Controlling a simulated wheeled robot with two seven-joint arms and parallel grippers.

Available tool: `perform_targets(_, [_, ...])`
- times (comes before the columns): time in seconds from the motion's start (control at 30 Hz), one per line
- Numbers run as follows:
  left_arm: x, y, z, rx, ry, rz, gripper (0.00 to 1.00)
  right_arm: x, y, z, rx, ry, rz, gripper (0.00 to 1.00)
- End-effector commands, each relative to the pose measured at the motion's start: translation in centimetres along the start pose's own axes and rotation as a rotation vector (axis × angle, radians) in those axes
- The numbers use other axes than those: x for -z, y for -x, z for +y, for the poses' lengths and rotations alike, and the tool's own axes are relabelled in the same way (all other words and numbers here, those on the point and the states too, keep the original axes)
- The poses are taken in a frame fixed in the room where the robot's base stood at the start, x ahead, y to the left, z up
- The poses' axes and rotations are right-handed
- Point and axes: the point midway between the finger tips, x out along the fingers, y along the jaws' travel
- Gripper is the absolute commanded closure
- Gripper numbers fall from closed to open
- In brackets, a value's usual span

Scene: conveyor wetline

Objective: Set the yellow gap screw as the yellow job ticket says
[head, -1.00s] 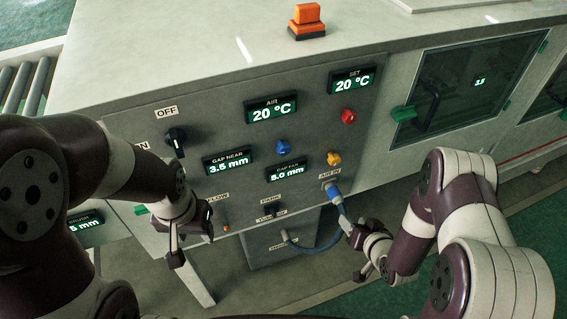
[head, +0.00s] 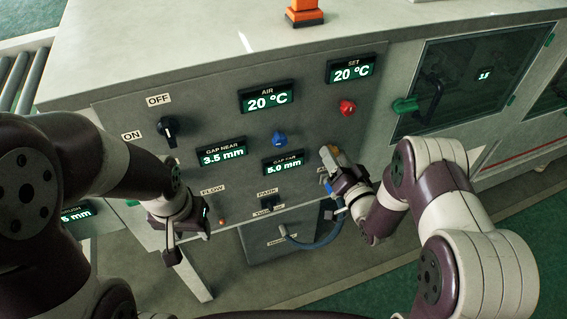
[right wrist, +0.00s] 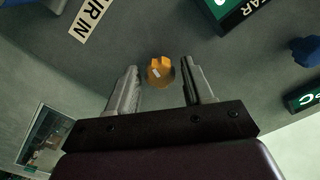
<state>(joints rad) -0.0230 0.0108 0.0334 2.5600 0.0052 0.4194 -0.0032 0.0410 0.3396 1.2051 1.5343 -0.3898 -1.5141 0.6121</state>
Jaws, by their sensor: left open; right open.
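The yellow gap screw (right wrist: 160,73) is a small round knob with a pale mark on the grey panel, in the right wrist view. It sits between and ahead of the open fingers of my right gripper (right wrist: 160,84), with a gap on both sides. In the head view my right gripper (head: 336,166) covers most of the screw. The GAP FAR display (head: 283,164) beside it reads 5.0 mm; the GAP NEAR display (head: 222,153) reads 3.5 mm. My left gripper (head: 188,237) is open and empty, low in front of the panel. No yellow job ticket is in view.
A blue knob (head: 279,138) and a red knob (head: 347,107) are close by. The OFF/ON switch (head: 167,127) is at the left. A blue hose (head: 322,241) hangs below the right gripper. AIR (head: 266,97) and SET (head: 351,69) displays both read 20 °C.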

Motion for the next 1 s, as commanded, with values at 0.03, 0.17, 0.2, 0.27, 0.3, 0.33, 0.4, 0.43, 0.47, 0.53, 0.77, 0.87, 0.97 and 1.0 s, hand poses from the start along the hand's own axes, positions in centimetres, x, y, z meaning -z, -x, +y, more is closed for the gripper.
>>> perform_targets(0.03, [0.0, -0.04, 0.0, 0.0, 0.0, 0.0, 0.5, -0.02, -0.11, 0.0, 0.0, 0.0, 0.0, 0.49])
perform_targets(0.17, [0.01, 0.0, 0.0, 0.0, 0.0, 0.0, 0.5, 0.01, -0.13, -0.01, -0.001, 0.0, -0.001, 0.49])
perform_targets(0.2, [0.01, 0.0, 0.0, 0.0, 0.0, 0.0, 0.5, 0.01, -0.13, -0.01, -0.001, 0.0, -0.001, 0.49])
perform_targets(0.27, [0.01, 0.0, 0.0, 0.0, 0.0, 0.0, 0.5, 0.01, -0.12, -0.01, -0.001, 0.0, -0.001, 0.55])
perform_targets(0.3, [0.0, 0.0, 0.0, 0.0, 0.0, 0.0, 0.5, 0.01, -0.12, -0.01, 0.0, 0.0, -0.001, 0.68])
perform_targets(0.33, [0.0, 0.0, 0.0, 0.0, 0.0, 0.0, 0.5, 0.01, -0.12, -0.01, -0.001, 0.0, -0.001, 0.78])
perform_targets(0.4, [0.0, 0.0, 0.0, 0.0, 0.0, 0.0, 0.5, 0.01, -0.11, -0.01, 0.0, 0.0, -0.001, 0.86])
perform_targets(0.43, [0.0, 0.0, 0.0, 0.0, 0.0, 0.0, 0.5, 0.01, -0.11, -0.01, 0.0, 0.0, -0.001, 0.86])
perform_targets(0.47, [0.0, 0.0, 0.0, 0.0, 0.0, 0.0, 0.5, 0.01, -0.11, -0.01, 0.0, 0.0, -0.001, 0.86])
perform_targets(0.53, [0.02, 0.11, 0.0, 0.0, 0.0, 0.0, 0.5, 0.04, -0.1, -0.04, -0.001, -0.026, -0.001, 0.86])
perform_targets(0.77, [0.08, 0.6, 0.0, 0.0, 0.0, 0.0, 0.5, 0.02, -0.09, -0.03, -0.002, -0.273, -0.002, 0.86])
perform_targets(0.87, [0.07, 0.58, 0.0, 0.0, 0.0, 0.0, 0.5, -0.01, -0.1, 0.0, -0.001, -0.303, -0.002, 0.86])
perform_targets(0.97, [0.07, 0.56, 0.0, 0.0, 0.0, 0.0, 0.5, -0.02, -0.09, 0.0, -0.001, -0.303, -0.002, 0.86])
perform_targets(1.0, [0.07, 0.55, 0.0, 0.0, 0.0, 0.0, 0.5, -0.02, -0.09, 0.0, -0.001, -0.302, -0.002, 0.86])
